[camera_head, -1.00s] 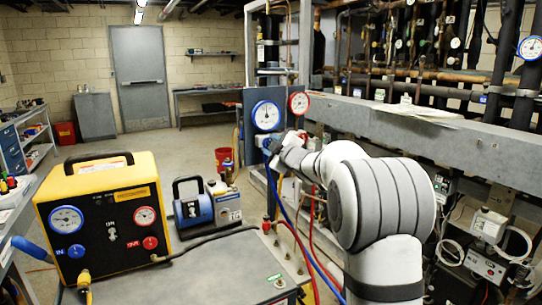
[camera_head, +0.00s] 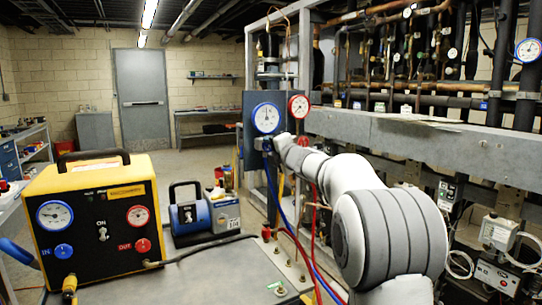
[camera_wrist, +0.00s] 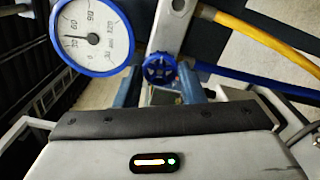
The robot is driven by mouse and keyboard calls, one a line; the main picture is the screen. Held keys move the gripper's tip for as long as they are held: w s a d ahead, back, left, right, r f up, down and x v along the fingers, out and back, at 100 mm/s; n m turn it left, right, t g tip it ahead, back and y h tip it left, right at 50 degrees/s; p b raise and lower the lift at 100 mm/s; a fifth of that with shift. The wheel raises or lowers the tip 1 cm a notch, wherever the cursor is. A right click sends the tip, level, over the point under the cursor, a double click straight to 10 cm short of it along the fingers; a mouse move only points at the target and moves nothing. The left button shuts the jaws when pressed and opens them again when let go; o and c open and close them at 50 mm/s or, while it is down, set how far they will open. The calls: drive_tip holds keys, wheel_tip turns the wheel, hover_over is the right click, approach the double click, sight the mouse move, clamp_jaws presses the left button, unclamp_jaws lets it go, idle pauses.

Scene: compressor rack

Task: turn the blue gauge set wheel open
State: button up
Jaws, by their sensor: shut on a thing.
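The blue gauge set wheel (camera_wrist: 160,68) is a small lobed handwheel just below the gauge block in the wrist view. My gripper (camera_wrist: 160,84) has its two blue-grey fingers on either side of the wheel and is shut on it. The blue-rimmed gauge (camera_wrist: 92,37) is close by at upper left. In the head view the blue gauge (camera_head: 266,117) and red gauge (camera_head: 299,106) sit side by side on a dark panel. My gripper (camera_head: 272,144) reaches in below the blue gauge; the wheel is mostly hidden there.
Blue and red hoses (camera_head: 290,235) hang below the gauge set beside my arm. A yellow hose (camera_wrist: 260,40) passes right of the wheel. A yellow machine (camera_head: 95,172) and a blue pump (camera_head: 190,215) stand on the left. Pipe racks fill the right; the floor toward the door is open.

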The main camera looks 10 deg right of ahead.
drive_tip(key=n+b, duration=0.1)
drive_tip(key=n, duration=0.1)
drive_tip(key=n+b, duration=0.1)
drive_tip(key=n, duration=0.2)
drive_tip(key=n+b, duration=0.2)
drive_tip(key=shift+f, duration=0.3)
drive_tip(key=n+b, duration=0.2)
drive_tip(key=n, duration=0.2)
drive_tip(key=shift+n, duration=0.4)
drive_tip(key=shift+r+n+b, duration=0.1)
drive_tip(key=shift+n+b, duration=0.65)
drive_tip(key=shift+n, duration=0.65)
drive_tip(key=o, duration=1)
drive_tip(key=shift+r, duration=0.1)
drive_tip(key=shift+d, duration=0.1)
drive_tip(key=b+v, duration=0.1)
drive_tip(key=v, duration=0.6)
drive_tip(key=shift+s, duration=0.3)
